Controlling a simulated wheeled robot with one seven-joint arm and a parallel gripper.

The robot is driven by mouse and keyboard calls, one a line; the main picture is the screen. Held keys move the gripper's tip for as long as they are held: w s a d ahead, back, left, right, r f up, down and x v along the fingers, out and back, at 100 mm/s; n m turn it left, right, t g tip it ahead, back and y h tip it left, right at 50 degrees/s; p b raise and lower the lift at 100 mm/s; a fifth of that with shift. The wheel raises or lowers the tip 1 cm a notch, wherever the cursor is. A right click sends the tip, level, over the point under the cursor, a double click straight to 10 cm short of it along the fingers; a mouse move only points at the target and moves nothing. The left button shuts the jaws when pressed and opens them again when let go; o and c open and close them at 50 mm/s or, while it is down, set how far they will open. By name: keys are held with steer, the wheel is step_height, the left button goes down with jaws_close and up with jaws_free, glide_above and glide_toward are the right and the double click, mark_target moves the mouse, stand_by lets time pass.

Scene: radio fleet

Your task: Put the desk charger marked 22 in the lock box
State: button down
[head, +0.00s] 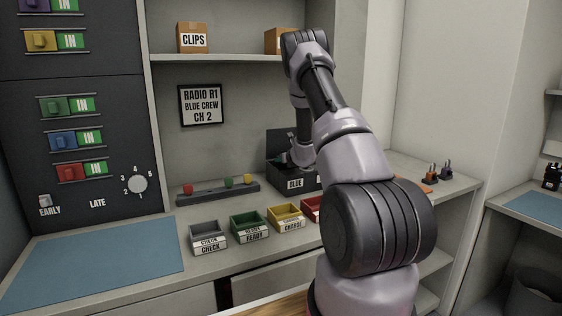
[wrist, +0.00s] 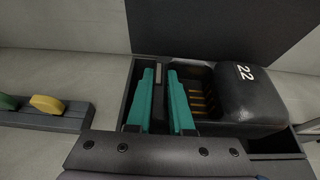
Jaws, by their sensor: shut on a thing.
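The desk charger (wrist: 250,95) is black, with a white 22 on its rounded top and a slotted opening with brass-coloured contacts on its left side. It sits within the walls of the dark lock box (wrist: 299,145); whether it touches the floor is hidden. My gripper (wrist: 163,90) has teal fingers and is shut on the charger's left part, inside the box.
A dark rack (head: 218,194) with coloured knobs stands left of the box. Small trays, grey (head: 207,238), green (head: 249,227), yellow (head: 287,218) and red (head: 311,209), line the counter front. A blue mat (head: 95,270) lies clear at left. A shelf (head: 225,58) hangs above.

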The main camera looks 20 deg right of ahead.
steer(key=shift+f, duration=0.15)
steer(key=shift+f, duration=0.45)
steer(key=c, duration=0.8)
jaws_free()
